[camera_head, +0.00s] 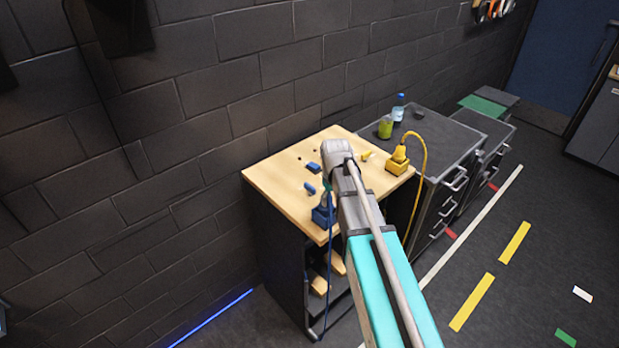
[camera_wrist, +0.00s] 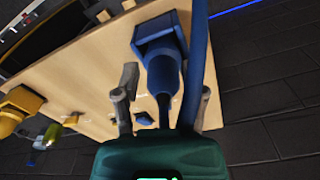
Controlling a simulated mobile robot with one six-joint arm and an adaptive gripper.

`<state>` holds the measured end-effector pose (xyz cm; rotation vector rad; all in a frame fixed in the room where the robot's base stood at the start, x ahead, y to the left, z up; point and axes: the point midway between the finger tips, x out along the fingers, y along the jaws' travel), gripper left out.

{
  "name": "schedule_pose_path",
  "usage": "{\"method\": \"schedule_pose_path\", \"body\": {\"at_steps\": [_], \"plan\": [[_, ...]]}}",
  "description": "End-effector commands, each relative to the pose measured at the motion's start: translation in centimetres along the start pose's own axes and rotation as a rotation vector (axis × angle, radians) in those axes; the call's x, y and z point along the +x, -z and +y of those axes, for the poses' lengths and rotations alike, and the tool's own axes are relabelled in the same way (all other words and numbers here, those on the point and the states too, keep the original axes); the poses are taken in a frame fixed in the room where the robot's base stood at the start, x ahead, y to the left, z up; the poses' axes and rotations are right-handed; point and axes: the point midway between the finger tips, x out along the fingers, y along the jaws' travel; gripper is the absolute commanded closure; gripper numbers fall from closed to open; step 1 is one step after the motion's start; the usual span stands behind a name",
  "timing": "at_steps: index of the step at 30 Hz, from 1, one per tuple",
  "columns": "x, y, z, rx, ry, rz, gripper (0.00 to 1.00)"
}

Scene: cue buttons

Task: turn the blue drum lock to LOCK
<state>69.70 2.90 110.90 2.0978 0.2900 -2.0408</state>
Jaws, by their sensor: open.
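The blue drum lock (camera_head: 323,216) appears to be the blue square-based fitting with a blue cable at the front left of the wooden bench top (camera_head: 271,182). In the wrist view its square base and round, tapering body (camera_wrist: 162,65) fill the upper middle. My gripper (camera_wrist: 166,84) is open, with one grey finger on each side of the tapering body. I see a gap on the left side; contact on the right cannot be told. The blue cable passes in front on the right. Lock markings are not readable. My arm hides part of the bench in the head view.
A yellow fitting (camera_head: 398,163) with a yellow cable stands at the bench's right. Small blue pieces (camera_head: 312,168) lie near the middle. A green jar (camera_head: 385,127) and a bottle (camera_head: 398,108) stand on the dark cabinet behind. A brick wall borders the bench's left.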

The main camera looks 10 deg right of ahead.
Motion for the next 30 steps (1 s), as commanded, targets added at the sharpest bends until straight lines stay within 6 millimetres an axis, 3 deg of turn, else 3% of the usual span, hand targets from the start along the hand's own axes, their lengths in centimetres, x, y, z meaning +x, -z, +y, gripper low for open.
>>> {"method": "schedule_pose_path", "body": {"at_steps": [1, 3, 12, 18, 22, 30], "plan": [[-1.4, 0.9, 0.1, -0.008, 0.000, 0.001, 0.46], [-2.2, 1.8, 0.2, -0.024, 0.000, 0.002, 0.46], [-2.7, 12.2, 0.2, -0.215, 0.005, -0.014, 0.46], [-3.2, 16.9, -0.1, -0.316, 0.010, -0.023, 0.46], [-3.3, 18.0, -0.2, -0.347, 0.011, -0.025, 0.46], [-3.2, 18.1, -0.3, -0.354, 0.011, -0.026, 0.46]]}}
